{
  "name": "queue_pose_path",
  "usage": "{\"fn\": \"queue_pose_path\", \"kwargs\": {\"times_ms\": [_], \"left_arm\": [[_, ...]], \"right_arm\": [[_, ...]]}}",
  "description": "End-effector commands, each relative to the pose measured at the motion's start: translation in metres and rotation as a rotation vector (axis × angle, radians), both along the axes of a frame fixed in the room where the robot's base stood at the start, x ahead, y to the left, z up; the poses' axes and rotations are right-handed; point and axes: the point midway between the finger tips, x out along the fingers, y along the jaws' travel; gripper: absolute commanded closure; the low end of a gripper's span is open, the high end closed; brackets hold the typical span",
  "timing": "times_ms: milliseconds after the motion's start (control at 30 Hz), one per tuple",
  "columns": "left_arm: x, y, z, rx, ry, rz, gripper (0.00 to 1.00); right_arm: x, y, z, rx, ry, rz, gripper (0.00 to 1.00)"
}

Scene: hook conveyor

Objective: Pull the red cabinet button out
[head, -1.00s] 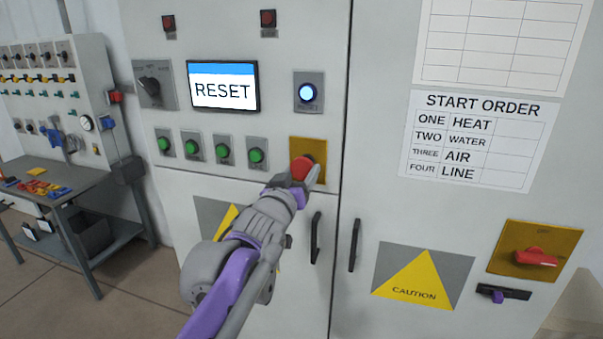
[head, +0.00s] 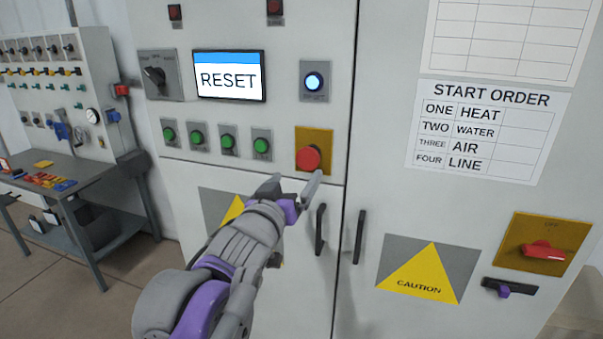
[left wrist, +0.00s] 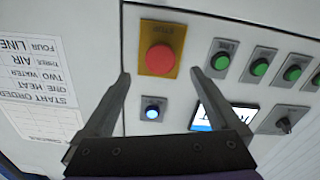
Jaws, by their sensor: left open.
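The red cabinet button (head: 308,158) is a round mushroom head on a yellow plate (head: 316,136) on the grey cabinet. It also shows in the left wrist view (left wrist: 160,59), upside down, between and beyond my two fingers. My left gripper (head: 296,184) is open and empty, just below and in front of the button in the head view, apart from it. In the left wrist view my left gripper (left wrist: 164,82) has its fingers spread wide. My right gripper is not in view.
The screen (head: 229,76) reads RESET. A lit blue button (head: 314,81) sits above the red one, and several green buttons (head: 228,142) to its left. Black door handles (head: 320,229) stand out below. A red rotary switch (head: 541,251) is at right.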

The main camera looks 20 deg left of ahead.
Motion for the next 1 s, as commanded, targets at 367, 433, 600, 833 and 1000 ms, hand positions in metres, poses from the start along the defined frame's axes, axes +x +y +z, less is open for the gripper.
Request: {"fn": "queue_pose_path", "kwargs": {"times_ms": [367, 433, 600, 833, 1000], "left_arm": [[-0.031, 0.001, 0.000, 0.000, -0.001, 0.000, 0.04], [-0.031, 0.001, 0.000, 0.000, -0.001, 0.000, 0.04], [-0.031, 0.001, 0.000, 0.000, -0.001, 0.000, 0.04], [-0.033, 0.004, -0.011, 0.008, 0.026, 0.012, 0.04], [-0.055, 0.017, -0.088, 0.053, 0.219, 0.076, 0.04]], "right_arm": [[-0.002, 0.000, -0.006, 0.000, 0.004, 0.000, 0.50], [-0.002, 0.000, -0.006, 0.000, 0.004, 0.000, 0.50], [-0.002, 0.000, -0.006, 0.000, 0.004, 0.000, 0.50], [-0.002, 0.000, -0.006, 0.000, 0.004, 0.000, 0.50], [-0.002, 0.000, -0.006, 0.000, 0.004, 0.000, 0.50]]}}
